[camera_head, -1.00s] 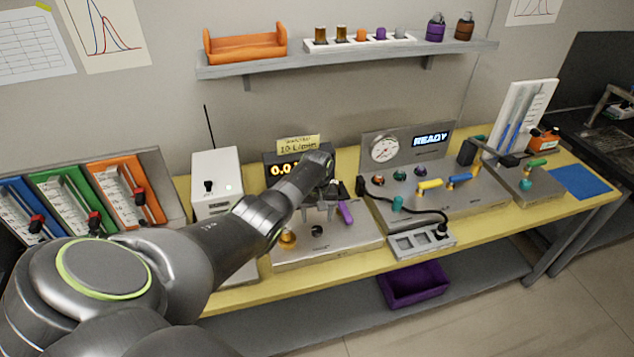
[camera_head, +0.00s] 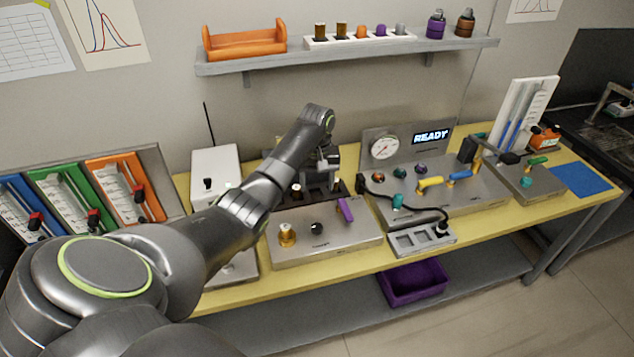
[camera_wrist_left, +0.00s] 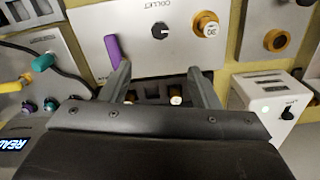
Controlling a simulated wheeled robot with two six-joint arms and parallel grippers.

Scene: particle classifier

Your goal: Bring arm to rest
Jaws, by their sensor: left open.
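My left arm (camera_head: 262,190) comes in from the lower left and reaches over the yellow bench. Its gripper (camera_head: 322,180) is raised behind the grey collet box (camera_head: 340,234), above a dark rack area. In the left wrist view the two fingers of the left gripper (camera_wrist_left: 160,70) are apart with nothing between them. The collet box (camera_wrist_left: 150,28) shows there with a black knob, a brass-coloured knob (camera_wrist_left: 206,24) and a purple lever (camera_wrist_left: 112,50). The lever looks close to one finger; whether they touch cannot be told. My right gripper is not in view.
A white box with an antenna (camera_head: 215,165) stands left of the gripper. The READY panel (camera_head: 431,137) and its levers are to the right. A wall shelf (camera_head: 350,57) hangs behind. A purple bin (camera_head: 412,283) is below the bench.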

